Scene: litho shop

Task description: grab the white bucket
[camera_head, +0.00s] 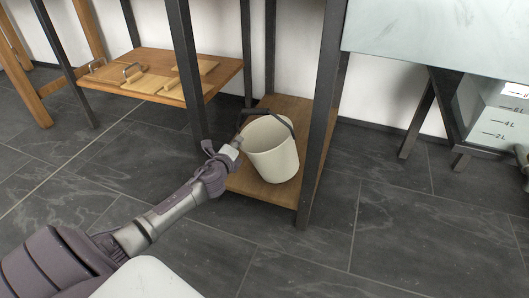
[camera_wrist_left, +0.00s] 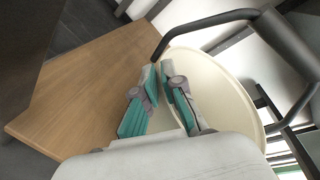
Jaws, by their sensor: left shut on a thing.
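The white bucket (camera_head: 275,155) is at the wooden lower shelf of a dark-framed stand in the head view. I cannot tell whether its base touches the board. Its dark handle (camera_head: 266,113) arches over the rim. My left gripper (camera_head: 237,141) is at the bucket's left side, by the lower end of the handle. In the left wrist view, the fingers (camera_wrist_left: 158,72) are closed together at the handle's end (camera_wrist_left: 161,49), in front of the bucket's pale inside (camera_wrist_left: 215,75). A small dark part at the right edge of the head view may be my right gripper (camera_head: 523,161).
The shelf board (camera_head: 252,185) has dark posts on both sides, with the right post (camera_head: 322,125) close to the bucket. Wooden boards with handles (camera_head: 135,80) lie on a shelf at left. A marked white container (camera_head: 498,118) is at right. The front floor is clear.

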